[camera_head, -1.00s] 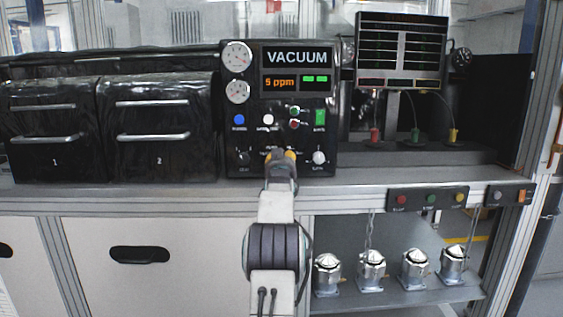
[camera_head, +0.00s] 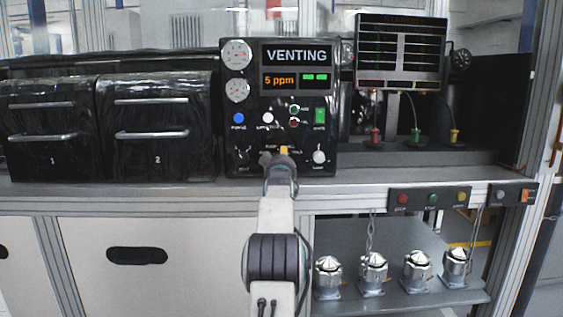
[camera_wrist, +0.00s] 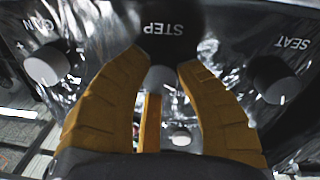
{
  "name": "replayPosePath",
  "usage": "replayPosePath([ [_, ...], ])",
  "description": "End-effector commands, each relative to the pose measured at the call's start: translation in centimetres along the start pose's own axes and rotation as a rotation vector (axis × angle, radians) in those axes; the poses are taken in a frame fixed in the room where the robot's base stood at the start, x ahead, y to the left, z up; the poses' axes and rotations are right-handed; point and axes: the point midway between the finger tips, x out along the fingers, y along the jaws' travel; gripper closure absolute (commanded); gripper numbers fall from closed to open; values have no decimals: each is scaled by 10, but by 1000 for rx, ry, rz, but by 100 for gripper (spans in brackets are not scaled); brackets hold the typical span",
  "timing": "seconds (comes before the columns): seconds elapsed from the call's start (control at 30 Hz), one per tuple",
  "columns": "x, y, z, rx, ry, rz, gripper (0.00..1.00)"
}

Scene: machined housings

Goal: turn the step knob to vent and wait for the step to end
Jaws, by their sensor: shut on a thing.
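The step knob (camera_wrist: 161,80) shows in the wrist view between the fingertips of my gripper (camera_wrist: 163,62), under an upside-down STEP label. My gripper's yellow fingers are shut on the knob. In the head view my gripper (camera_head: 281,153) is at the lower middle of the black control panel (camera_head: 327,125) and hides the knob. The panel's display (camera_head: 297,56) reads VENTING, with 5 ppm and two green bars below it.
A grey knob marked GAIN (camera_wrist: 46,64) and one marked SEAT (camera_wrist: 280,79) flank the fingers in the wrist view. Two black drawers (camera_head: 160,112) stand left of the panel. Several metal housings (camera_head: 328,275) stand on the lower shelf at right.

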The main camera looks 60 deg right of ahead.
Motion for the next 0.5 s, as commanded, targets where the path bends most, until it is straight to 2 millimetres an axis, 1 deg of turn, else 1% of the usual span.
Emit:
replayPosePath([
  [0.03, -1, 1, -7, -20, 17, 4, 100],
  [0.23, -1, 0, -7, -75, 20, 4, 100],
  [0.5, -1, -1, -8, -94, 22, 4, 100],
])
